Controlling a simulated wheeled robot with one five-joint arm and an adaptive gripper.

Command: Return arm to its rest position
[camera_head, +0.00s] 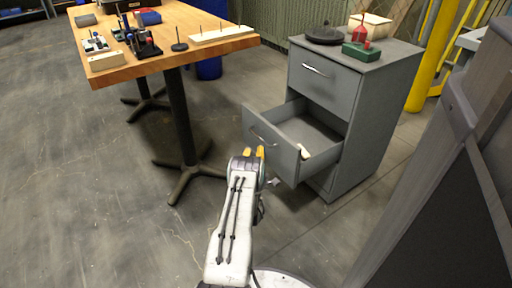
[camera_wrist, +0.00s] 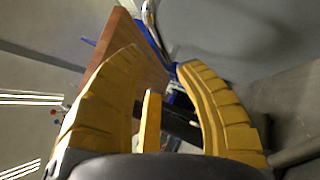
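My arm (camera_head: 232,225) reaches forward from the bottom of the head view. My gripper (camera_head: 254,152) is at its end, in front of the grey cabinet's pulled-out drawer (camera_head: 262,128). In the head view the gripper overlaps the drawer front's lower left; I cannot tell whether they touch. In the wrist view the yellow fingers of my gripper (camera_wrist: 160,62) stand apart with nothing held between them.
The grey cabinet (camera_head: 352,110) carries a dark disc, a green-and-red item and a box. A wooden table (camera_head: 165,62) with several parts stands left. Floor at left is clear.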

